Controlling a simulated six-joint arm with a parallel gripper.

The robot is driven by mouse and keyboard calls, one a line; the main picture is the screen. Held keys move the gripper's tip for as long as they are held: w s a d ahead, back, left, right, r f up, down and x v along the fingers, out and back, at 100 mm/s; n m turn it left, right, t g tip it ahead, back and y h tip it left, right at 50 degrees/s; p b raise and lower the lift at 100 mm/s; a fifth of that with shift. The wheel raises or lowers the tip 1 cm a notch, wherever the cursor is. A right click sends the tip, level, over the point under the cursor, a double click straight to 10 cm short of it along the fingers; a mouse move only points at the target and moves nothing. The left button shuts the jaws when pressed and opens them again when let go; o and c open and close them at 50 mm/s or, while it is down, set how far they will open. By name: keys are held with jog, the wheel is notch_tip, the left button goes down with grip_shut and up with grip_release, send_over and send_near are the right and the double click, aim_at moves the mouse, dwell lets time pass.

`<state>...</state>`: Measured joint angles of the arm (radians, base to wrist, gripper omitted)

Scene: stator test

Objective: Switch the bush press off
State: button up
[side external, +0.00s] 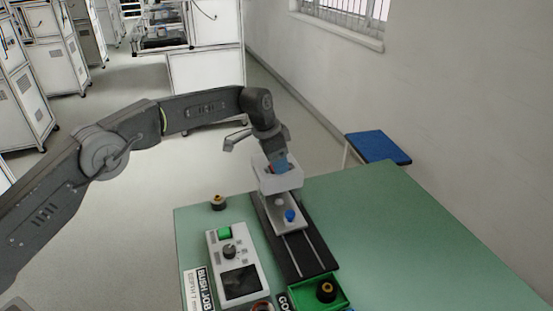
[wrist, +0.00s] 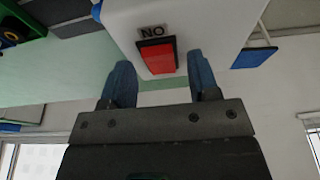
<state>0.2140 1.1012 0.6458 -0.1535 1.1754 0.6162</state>
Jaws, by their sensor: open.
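The bush press is a white unit (side external: 283,183) on a dark rail base at the back of the green table. Its red switch (wrist: 157,56) shows in the wrist view on the press's white housing (wrist: 190,22), beside a small label that reads "NO" in this picture. My gripper (wrist: 159,62) is open, with one blue finger on each side of the switch. The fingers look close to it; I cannot tell whether they touch. In the side view my gripper (side external: 277,164) is at the back of the press, and the switch is mostly hidden there.
A grey control box (side external: 255,264) with a knob and dark screen stands left of the rail. A green tray (side external: 343,299) with a dark bush is in front. Another bush (side external: 217,203) stands at the back left. The table's right side is clear. A blue stool (side external: 378,147) stands behind.

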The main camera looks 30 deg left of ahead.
jog(key=v, duration=1.3)
jog(key=shift+r, duration=0.4)
jog(key=s+a+r+n+t, duration=0.1)
jog(key=s+a+r+n, duration=0.1)
jog(key=s+a+r, duration=0.3)
jog(key=s+a+r+n+y, duration=0.1)
jog(key=s+r, duration=0.1)
jog(key=s, duration=0.5)
jog(key=s+a+r+n+t, duration=0.1)
jog(key=s+a+r+n, duration=0.1)
jog(key=s+a+r, duration=0.3)
jog(key=s+a+f+n, duration=0.1)
jog(key=s+f, duration=0.2)
jog(key=s, duration=0.4)
jog(key=s+f+n+t, duration=0.1)
jog(key=s+f, duration=0.3)
jog(key=s, duration=0.4)
jog(key=s+a+f+n+y, duration=0.1)
jog(key=s+f+n, duration=0.1)
jog(key=s+f, duration=0.2)
jog(key=s, duration=0.3)
jog(key=shift+s+a+f, duration=0.15)
jog(key=shift+s+a, duration=0.15)
jog(key=shift+s, duration=0.1)
